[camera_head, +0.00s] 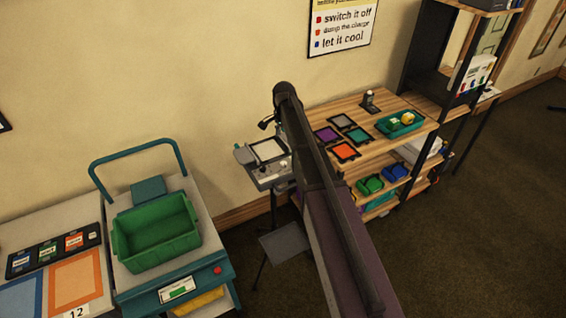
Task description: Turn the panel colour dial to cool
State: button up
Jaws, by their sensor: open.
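A small grey device (264,180) with a pale lit panel (268,151) on top stands left of the wooden shelf unit, against the wall. Small knobs show on its front, too small to tell which is the colour dial or how it is set. My arm crosses the middle of the view and covers the device's right side. My gripper cannot be made out. A small dark shape (265,124) shows just above the device beside my arm, and I cannot tell what it is.
A teal cart (216,278) with a green bin (157,233) stands at the left. The wooden shelf unit (362,107) at the right holds coloured squares and a green tray (384,124). Open floor lies at the right.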

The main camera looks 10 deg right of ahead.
aim_at(284, 163)
jog(key=shift+f, duration=0.15)
notch_tip(284, 163, down, 14)
jog(key=b, duration=1.3)
jog(key=shift+r+b, duration=0.25)
jog(key=shift+b, duration=0.1)
